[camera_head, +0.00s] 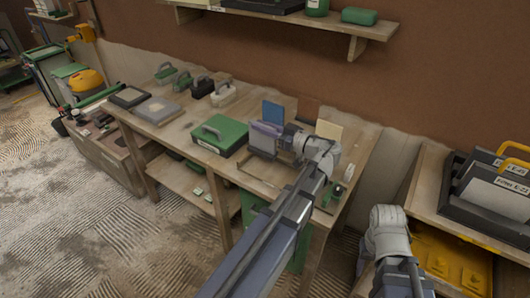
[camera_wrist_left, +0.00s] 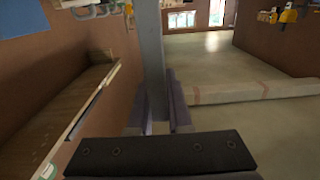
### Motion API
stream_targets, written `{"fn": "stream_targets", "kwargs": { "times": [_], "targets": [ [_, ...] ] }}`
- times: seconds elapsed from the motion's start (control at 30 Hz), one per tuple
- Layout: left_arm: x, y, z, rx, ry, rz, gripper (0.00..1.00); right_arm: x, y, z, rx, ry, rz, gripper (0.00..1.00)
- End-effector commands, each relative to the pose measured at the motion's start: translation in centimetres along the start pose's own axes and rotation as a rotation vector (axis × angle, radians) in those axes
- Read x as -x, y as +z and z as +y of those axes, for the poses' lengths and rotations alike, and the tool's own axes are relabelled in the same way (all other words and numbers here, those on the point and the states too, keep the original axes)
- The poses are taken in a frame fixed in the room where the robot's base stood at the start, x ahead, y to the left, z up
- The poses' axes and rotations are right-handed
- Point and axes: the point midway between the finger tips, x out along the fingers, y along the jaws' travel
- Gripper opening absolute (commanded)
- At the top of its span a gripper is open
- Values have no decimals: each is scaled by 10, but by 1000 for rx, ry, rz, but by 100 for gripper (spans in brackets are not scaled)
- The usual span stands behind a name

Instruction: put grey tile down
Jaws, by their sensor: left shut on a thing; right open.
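My left gripper (camera_head: 266,138) is over the right part of the wooden workbench. In the left wrist view its two purple-grey fingers (camera_wrist_left: 158,118) are shut on the grey tile (camera_wrist_left: 152,50), which stands upright between them. In the head view I cannot clearly tell the tile from the fingers. Whether the tile touches the bench is hidden. My right gripper (camera_head: 385,238) is low at the right, beside the bench, and empty as far as I can see; its fingertips are mostly hidden by the wrist.
A green case (camera_head: 220,136) lies just left of my left gripper. A blue panel (camera_head: 272,112) stands behind it. A grey slab (camera_head: 156,110) and several handled tools are farther left. A shelf (camera_head: 335,27) hangs above. A yellow bin (camera_head: 450,258) and black tray (camera_head: 487,213) are at right.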

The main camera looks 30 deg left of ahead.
Motion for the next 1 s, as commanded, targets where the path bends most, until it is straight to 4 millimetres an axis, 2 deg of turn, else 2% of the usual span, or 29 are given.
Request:
{"fn": "stream_targets", "kwargs": {
  "times": [0.03,0.1,0.37,0.7,1.0],
  "targets": [
    [0,16,0,0,0,1,0,-16,-1,-2,0,0,0,50],
    [0,22,0,0,0,1,0,-22,-1,-2,0,0,0,50],
    [0,24,0,0,0,1,0,-24,-1,-2,0,0,0,50],
    [0,60,0,0,0,1,0,-60,-4,-6,0,0,0,50],
    [0,59,0,0,0,1,0,-59,-4,-6,0,0,0,50]
  ]
}}
